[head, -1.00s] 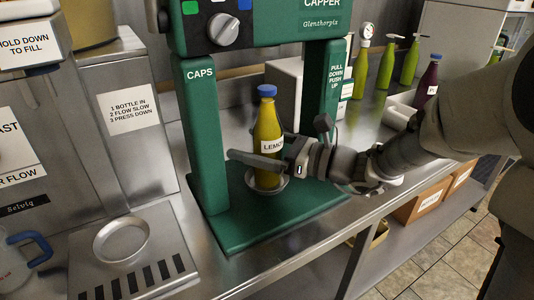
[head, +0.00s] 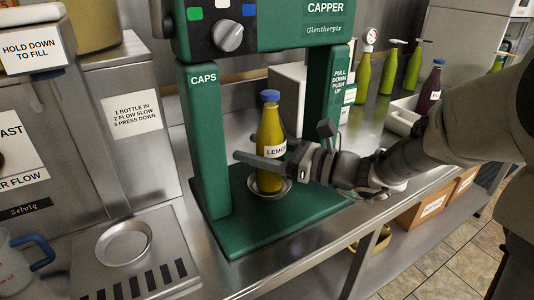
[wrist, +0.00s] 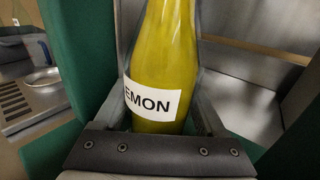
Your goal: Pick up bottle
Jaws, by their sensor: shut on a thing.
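A yellow bottle (head: 270,125) with a blue cap and a white LEMON label stands upright on the round metal dish (head: 283,190) of the green capper (head: 205,150). My gripper (head: 268,161) reaches in from the right and is shut on the bottle around its lower body. In the wrist view the bottle (wrist: 160,60) fills the middle, between the two fingers (wrist: 168,122); its top and base are out of that view. In the head view a finger crosses the bottle's front just under the label.
The capper's posts stand on both sides of the bottle, with its head above. A metal filler with a drip tray (head: 130,265) and a jug (head: 20,262) are at left. Several green bottles (head: 388,70) and a purple bottle (head: 430,88) stand at the back right. Boxes (head: 425,207) sit below.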

